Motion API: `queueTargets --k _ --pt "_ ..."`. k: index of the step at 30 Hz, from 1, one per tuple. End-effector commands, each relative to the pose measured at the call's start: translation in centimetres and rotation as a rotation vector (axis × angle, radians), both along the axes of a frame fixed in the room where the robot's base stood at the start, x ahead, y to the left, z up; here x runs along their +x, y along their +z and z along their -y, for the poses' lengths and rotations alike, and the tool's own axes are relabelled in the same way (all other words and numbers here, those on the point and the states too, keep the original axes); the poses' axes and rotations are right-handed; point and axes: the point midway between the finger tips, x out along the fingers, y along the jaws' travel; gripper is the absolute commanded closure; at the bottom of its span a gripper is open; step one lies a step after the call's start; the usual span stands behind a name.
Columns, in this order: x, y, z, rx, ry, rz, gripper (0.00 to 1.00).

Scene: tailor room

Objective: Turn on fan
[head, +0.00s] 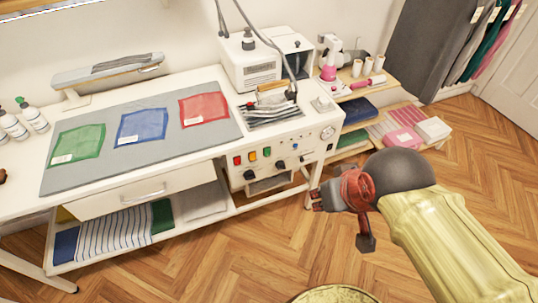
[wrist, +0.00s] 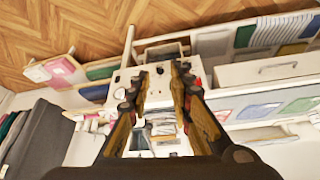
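No separate fan is clearly recognisable, and I cannot read any fan label. My gripper (head: 318,196) is right of the panel and apart from it, over the floor side of the table. In the wrist view my gripper (wrist: 161,75) is open and empty, its two fingers spread with the station between them.
A white vented box (head: 252,68) stands at the back of the table. A grey mat (head: 110,172) holds green, blue and red cloths. A low wooden shelf (head: 375,88) with folded fabric is to the right. The wooden floor in front is mostly clear.

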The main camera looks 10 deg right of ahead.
Motion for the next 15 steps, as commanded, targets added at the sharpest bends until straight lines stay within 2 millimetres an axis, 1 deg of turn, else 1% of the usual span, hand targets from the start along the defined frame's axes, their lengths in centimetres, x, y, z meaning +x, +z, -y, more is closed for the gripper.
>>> queueTargets --k 1,5,7,10,14,15 --pt "0.0 -1.0 0.1 0.000 -0.002 -0.039 0.83" --pt "0.3 -4.6 0.4 -0.004 -0.008 -0.171 0.91" --pt "0.8 -6.9 0.9 -0.018 -0.006 -0.241 0.95" --pt "2.6 -10.2 1.7 -0.059 0.036 -0.295 1.00" --pt "5.8 -14.8 2.8 -0.136 0.177 -0.315 1.00" --pt "6.9 -16.4 3.1 -0.163 0.237 -0.310 1.00"
